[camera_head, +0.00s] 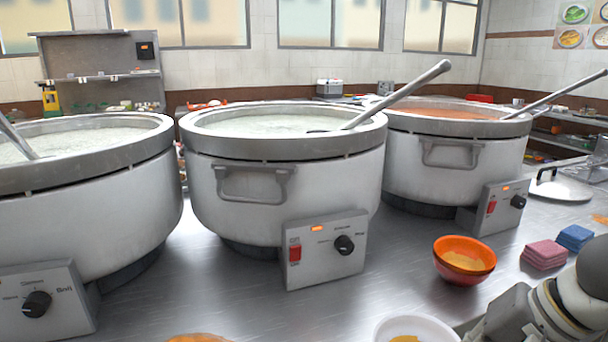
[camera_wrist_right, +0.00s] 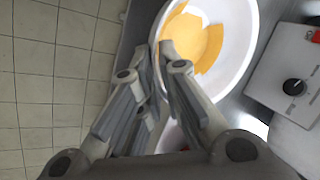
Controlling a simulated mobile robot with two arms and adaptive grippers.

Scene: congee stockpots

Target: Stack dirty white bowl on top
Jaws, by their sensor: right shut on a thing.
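The dirty white bowl (camera_head: 432,326) is at the bottom edge of the head view, partly cut off, with yellow-orange residue inside. It also shows in the right wrist view (camera_wrist_right: 243,68), with its rim between my fingers. My right gripper (camera_wrist_right: 162,62) is shut on that rim. In the head view my right arm comes in from the lower right, beside the white bowl. An orange bowl (camera_head: 465,256) with yellowish residue stands on the steel counter, farther back and right of the white bowl. It looks nested in a redder bowl (camera_head: 462,279). My left gripper is not in view.
Three large stockpots (camera_head: 285,180) with ladles line the steel counter (camera_head: 400,260), with control boxes (camera_head: 326,250) in front. Pink cloths (camera_head: 544,255) and blue cloths (camera_head: 575,238) lie right of the orange bowl. A lid (camera_head: 560,190) rests behind them. An orange patch (camera_head: 198,338) shows at the bottom edge.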

